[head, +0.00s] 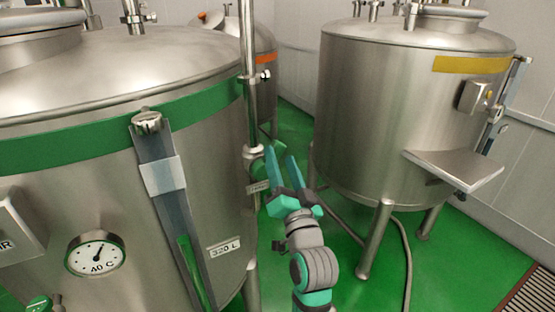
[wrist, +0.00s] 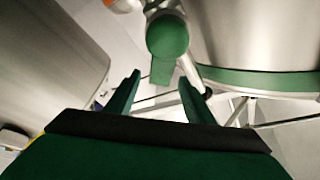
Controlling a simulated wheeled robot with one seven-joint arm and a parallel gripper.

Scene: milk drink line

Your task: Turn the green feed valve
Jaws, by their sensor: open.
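The green feed valve (wrist: 167,38) is at the top centre of the wrist view, with a round green hub and a flat handle hanging below it. In the head view the valve (head: 257,170) is on the pipe beside the green-banded tank, partly hidden behind my gripper. My gripper (head: 280,154) is open and empty, its fingers pointing towards the valve area. In the wrist view the gripper's fingertips (wrist: 160,80) lie either side of and just below the handle's lower end. I cannot tell whether they touch it.
The green-banded tank (head: 85,70) fills the left, with a sight glass and temperature dial on its front. A yellow-banded tank (head: 385,110) stands at right with a projecting shelf (head: 455,168). An orange-banded tank (head: 264,85) stands behind. Open green floor lies between the tanks, crossed by a hose.

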